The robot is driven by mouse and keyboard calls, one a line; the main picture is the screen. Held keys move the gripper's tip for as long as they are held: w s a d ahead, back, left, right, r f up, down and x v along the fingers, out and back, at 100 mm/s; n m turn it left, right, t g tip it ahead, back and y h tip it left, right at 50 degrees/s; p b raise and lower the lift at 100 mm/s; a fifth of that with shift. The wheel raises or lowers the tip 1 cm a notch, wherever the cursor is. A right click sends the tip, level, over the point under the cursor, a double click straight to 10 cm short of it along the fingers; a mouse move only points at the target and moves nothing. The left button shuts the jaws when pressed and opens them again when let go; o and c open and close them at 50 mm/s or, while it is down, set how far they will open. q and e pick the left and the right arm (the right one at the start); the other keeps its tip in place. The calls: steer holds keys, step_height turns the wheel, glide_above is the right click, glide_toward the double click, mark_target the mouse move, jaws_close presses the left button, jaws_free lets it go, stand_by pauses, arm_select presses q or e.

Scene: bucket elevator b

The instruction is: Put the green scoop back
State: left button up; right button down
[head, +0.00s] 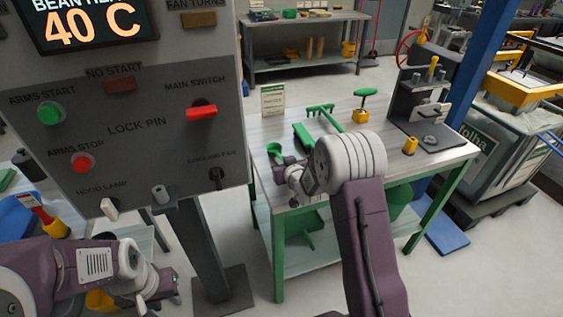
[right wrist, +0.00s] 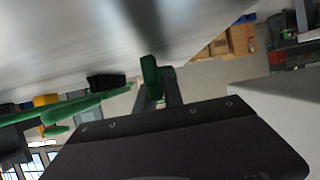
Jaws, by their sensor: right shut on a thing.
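The green scoop (head: 275,151) is at the left end of the green-legged table (head: 440,158) in the head view, its cup just beyond my right gripper (head: 284,170). My right gripper is shut on the scoop; in the right wrist view a green piece of the scoop (right wrist: 150,76) stands between the two fingers (right wrist: 157,95). I cannot tell whether the scoop touches the tabletop. My left gripper (head: 165,286) is at the lower left, below the control panel, and its fingers are too unclear to read.
The control panel (head: 140,135) stands close on the left. On the table are a green rake (head: 325,112), a green T-handled tool (head: 366,94) in a yellow holder, a small sign (head: 272,100), a yellow cylinder (head: 410,146) and a dark stand (head: 415,98).

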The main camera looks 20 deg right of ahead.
steer(key=shift+f+b, duration=0.55)
steer(key=shift+f, duration=0.05)
steer(key=c, duration=1.4)
jaws_free()
steer(key=shift+o, duration=0.2)
steer(key=v, duration=0.9)
steer(key=shift+r, duration=0.1)
